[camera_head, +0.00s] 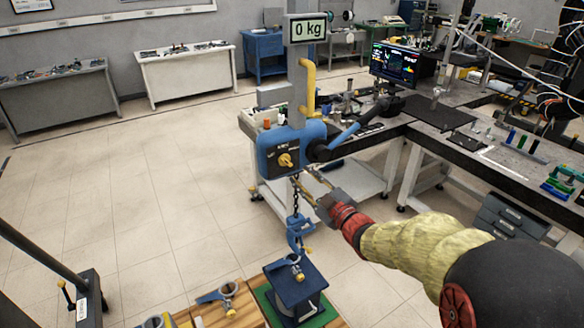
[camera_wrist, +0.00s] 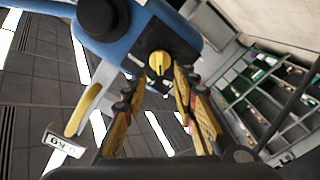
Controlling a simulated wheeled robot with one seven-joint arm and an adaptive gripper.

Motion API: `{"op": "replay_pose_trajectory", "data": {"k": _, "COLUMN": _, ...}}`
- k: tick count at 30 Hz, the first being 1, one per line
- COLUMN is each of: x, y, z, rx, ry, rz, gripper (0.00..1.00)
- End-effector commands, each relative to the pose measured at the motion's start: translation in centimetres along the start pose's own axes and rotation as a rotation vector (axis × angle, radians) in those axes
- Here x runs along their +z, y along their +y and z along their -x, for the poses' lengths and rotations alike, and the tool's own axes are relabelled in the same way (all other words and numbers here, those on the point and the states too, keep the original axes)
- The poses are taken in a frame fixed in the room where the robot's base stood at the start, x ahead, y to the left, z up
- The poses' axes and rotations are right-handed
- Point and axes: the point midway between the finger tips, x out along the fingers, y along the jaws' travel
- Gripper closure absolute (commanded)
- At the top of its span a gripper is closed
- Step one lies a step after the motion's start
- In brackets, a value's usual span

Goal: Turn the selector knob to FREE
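The selector knob (camera_head: 286,160) is yellow and sits on a dark panel on the front of the blue hoist body (camera_head: 266,146). The lettering by the knob is too small to read. In the wrist view the knob (camera_wrist: 160,62) lies ahead, roughly centred between the fingertips. My gripper (camera_head: 304,180) is just below and right of the knob in the head view. In the wrist view my gripper (camera_wrist: 158,82) has its two yellow-and-black fingers spread apart, with nothing between them. The fingers seem apart from the knob.
A chain with a blue hook (camera_head: 298,232) hangs below the hoist, close to my gripper. A blue lever (camera_head: 345,133) sticks out at the hoist's right. A display (camera_head: 307,28) above reads 0 kg. A blue block (camera_head: 296,285) stands below the hook. Workbenches are behind right.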

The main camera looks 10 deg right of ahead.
Motion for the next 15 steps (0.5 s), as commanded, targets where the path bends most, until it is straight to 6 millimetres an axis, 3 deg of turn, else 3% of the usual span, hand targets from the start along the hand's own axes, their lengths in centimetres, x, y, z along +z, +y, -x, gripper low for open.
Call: {"op": "replay_pose_trajectory", "data": {"k": 15, "x": 0.2, "y": -0.1, "z": -6.8, "rx": -0.001, "ry": -0.005, "rz": -0.001, "gripper": 0.72}}
